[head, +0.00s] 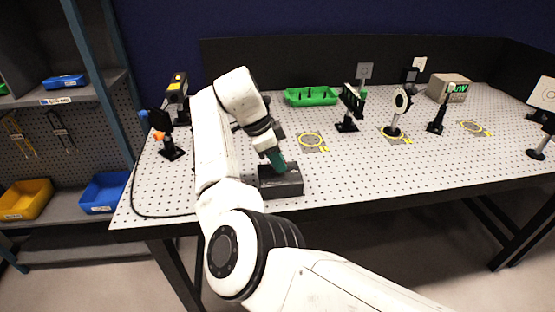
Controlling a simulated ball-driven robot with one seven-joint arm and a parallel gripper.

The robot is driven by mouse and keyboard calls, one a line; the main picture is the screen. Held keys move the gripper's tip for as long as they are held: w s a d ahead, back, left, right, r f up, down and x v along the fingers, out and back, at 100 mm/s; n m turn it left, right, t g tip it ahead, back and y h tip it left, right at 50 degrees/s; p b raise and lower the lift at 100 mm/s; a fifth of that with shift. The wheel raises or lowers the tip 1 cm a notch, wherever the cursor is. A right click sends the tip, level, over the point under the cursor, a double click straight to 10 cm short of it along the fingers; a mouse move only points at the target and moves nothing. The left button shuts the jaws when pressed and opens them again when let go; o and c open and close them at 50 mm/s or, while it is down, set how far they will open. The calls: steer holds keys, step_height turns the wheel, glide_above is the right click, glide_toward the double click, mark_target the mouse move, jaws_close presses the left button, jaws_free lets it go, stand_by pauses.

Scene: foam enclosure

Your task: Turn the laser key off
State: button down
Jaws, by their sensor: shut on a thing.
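A dark box (283,183), which looks like the laser key box, sits near the front edge of the perforated table. My gripper (277,163) points down at the top of this box. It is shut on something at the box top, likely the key. The key itself is hidden by my gripper, so its turn position cannot be seen. A black and yellow device (178,88), which may be the laser, stands on a mount at the back left of the table.
A green tray (298,97) lies at the back. A grey box (449,87) is at the back right. Shelves with blue (104,192) and yellow (25,199) bins stand left.

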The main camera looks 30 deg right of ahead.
steer(key=shift+r+n+p, duration=0.1)
steer(key=shift+n+p, duration=0.2)
steer(key=shift+p, duration=0.1)
steer(key=n+p, duration=0.1)
steer(key=n+t+p, duration=0.1)
steer(key=n+p, duration=0.1)
steer(key=shift+s+r+n+t+h, duration=0.15)
steer(key=shift+n+t+h, duration=0.15)
steer(key=n+t+p, duration=0.1)
steer(key=n+p, duration=0.1)
steer(key=n+t+p, duration=0.1)
steer(key=n+p, duration=0.2)
steer(key=shift+s+r+n, duration=0.1)
steer(key=shift+s+n, duration=0.05)
steer(key=shift+n, duration=0.15)
steer(key=n+p, duration=0.2)
steer(key=n+t+y+p, duration=0.1)
steer(key=n+p, duration=0.1)
steer(key=shift+s+d+t, duration=0.1)
steer(key=shift+d+t, duration=0.05)
steer(key=shift+t, duration=0.15)
steer(key=shift+f+n+t+y+p, duration=0.15)
steer(key=shift+n+y+p, duration=0.3)
steer(key=shift+n+p, duration=0.45)
steer(key=shift+f+n+t+y+p, duration=0.1)
steer(key=shift+n+t+y+p, duration=0.15)
steer(key=shift+n+y+p, duration=0.6)
steer(key=shift+n+h, duration=0.4)
steer(key=shift+n, duration=0.05)
